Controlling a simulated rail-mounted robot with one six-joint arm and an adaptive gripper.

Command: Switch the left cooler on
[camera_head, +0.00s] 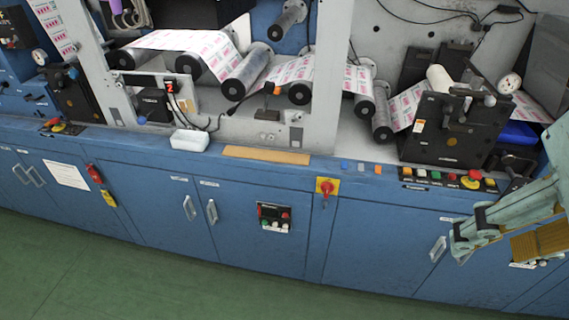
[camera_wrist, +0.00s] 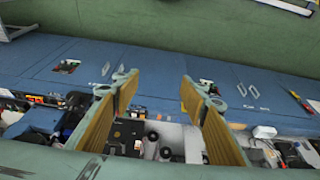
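No cooler label is readable, so I cannot tell which control belongs to the left cooler. A small panel (camera_head: 274,217) with red, green and white buttons is set in the middle blue cabinet front. It seems to show in the wrist view (camera_wrist: 207,87), which looks upside down, just beyond the right finger. A second similar panel (camera_wrist: 67,67) shows left of the fingers there; in the head view it is mostly hidden behind my arm. My gripper (camera_wrist: 160,84) is open and empty, its yellow-brown pads wide apart. In the head view my gripper (camera_head: 470,236) is before the right cabinets, away from the middle panel.
A red rotary switch on a yellow plate (camera_head: 327,187) is right of the middle panel. Door handles (camera_head: 190,208) stick out nearby. A row of coloured buttons (camera_head: 450,178) runs along the right ledge. A white box (camera_head: 189,139) sits on the counter. The green floor (camera_head: 120,275) is clear.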

